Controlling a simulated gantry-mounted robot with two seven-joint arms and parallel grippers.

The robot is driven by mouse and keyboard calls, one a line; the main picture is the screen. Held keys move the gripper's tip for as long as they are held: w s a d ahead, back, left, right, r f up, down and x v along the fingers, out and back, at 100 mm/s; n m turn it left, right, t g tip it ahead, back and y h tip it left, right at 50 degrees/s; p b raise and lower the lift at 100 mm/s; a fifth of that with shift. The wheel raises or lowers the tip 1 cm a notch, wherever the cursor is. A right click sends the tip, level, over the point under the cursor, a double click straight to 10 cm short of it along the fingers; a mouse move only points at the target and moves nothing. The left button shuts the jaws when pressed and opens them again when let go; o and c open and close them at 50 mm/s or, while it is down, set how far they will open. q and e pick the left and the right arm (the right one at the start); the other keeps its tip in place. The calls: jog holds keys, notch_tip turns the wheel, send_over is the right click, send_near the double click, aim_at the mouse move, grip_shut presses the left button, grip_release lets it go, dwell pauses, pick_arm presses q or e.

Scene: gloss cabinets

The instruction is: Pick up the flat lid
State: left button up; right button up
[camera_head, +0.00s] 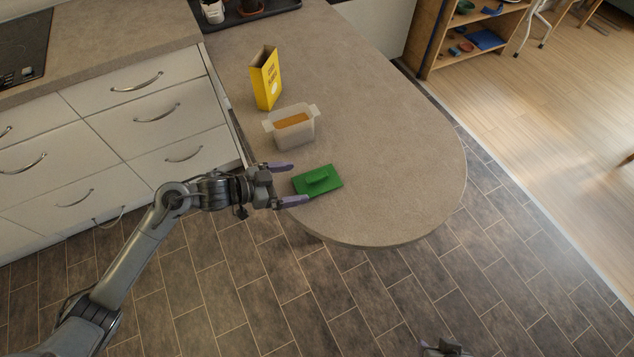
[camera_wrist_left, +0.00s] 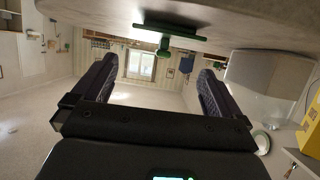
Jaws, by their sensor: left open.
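The flat lid is a green rectangular plate with a raised handle on top (camera_head: 318,181). It lies near the rounded counter's left front edge. In the left wrist view the lid (camera_wrist_left: 170,30) appears upside down at the top, beyond the fingers and between their lines. My left gripper (camera_head: 289,184) is open and empty, with its two purple-grey fingers apart just left of the lid. The fingers also show in the left wrist view (camera_wrist_left: 155,85), with nothing between them.
A translucent tub (camera_head: 292,128) with orange contents stands behind the lid, and a yellow box (camera_head: 266,79) stands behind the tub. The countertop (camera_head: 400,150) is clear to the right of the lid. White drawers (camera_head: 150,115) with curved handles stand left of my left gripper.

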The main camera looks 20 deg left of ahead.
aim_at(308, 179)
pick_arm(q)
jog(key=shift+x, duration=1)
jog(key=shift+w+d+f, duration=0.25)
jog(key=shift+w+d, duration=0.15)
jog(key=shift+b+x, duration=0.35)
jog(key=shift+x, duration=1.8)
jog(key=shift+w+a, duration=0.1)
jog(key=shift+a, duration=0.05)
jog(key=shift+c, duration=0.5)
jog(key=c, duration=0.8)
